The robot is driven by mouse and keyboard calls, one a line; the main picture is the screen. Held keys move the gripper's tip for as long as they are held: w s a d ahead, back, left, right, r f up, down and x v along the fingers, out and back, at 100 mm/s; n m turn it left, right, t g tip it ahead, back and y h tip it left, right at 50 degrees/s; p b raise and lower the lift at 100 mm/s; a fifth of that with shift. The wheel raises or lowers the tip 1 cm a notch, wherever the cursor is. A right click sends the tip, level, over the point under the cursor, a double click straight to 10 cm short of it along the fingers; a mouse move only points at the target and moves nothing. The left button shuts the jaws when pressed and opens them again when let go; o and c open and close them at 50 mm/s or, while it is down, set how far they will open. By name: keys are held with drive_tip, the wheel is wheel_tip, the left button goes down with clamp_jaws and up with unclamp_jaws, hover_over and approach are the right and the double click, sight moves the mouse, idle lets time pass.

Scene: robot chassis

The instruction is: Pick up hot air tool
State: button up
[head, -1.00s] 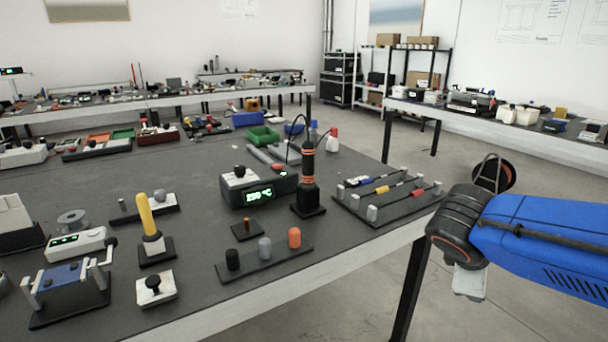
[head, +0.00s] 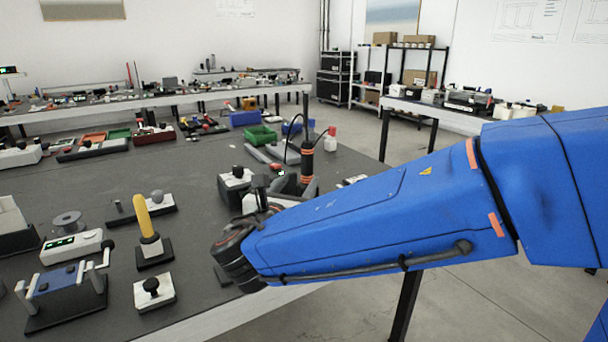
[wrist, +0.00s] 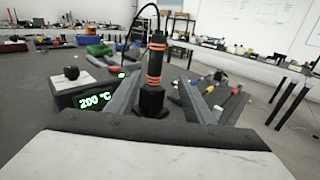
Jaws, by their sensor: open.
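The hot air tool (wrist: 155,65) is a black upright cylinder with orange rings and a cable from its top. It stands in a dark base beside its station (wrist: 88,95), which shows a green 200 °C readout. In the head view the tool's upper part (head: 307,160) shows behind my arm; its base is hidden. My gripper (wrist: 160,92) is open, its two grey fingers on either side of the tool in the wrist view. I cannot tell whether they touch it. In the head view my gripper (head: 290,188) is partly hidden by my blue arm.
A yellow-handled tool (head: 146,218) stands upright on the bench left of my arm. A white block with a black knob (head: 154,291) lies near the front edge. A green bin (head: 261,136) and a red-capped bottle (head: 331,139) stand behind the tool. A screwdriver rack is to its right.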

sight(304, 163)
drive_tip(key=shift+n, duration=0.3)
drive_tip(key=x, duration=0.4)
drive_tip(key=a+x, duration=0.1)
drive_tip(key=x, duration=0.6)
drive_tip(key=shift+w+a+r, duration=0.2)
drive_tip(key=shift+w+r, duration=0.1)
drive_tip(key=shift+w, duration=0.2)
drive_tip(key=shift+r+x, duration=0.2)
drive_tip(key=shift+x, duration=1.1)
drive_tip(key=shift+r+x, duration=0.2)
drive_tip(key=shift+x, duration=1.1)
drive_tip(key=shift+d, duration=0.15)
drive_tip(key=c, duration=1.1)
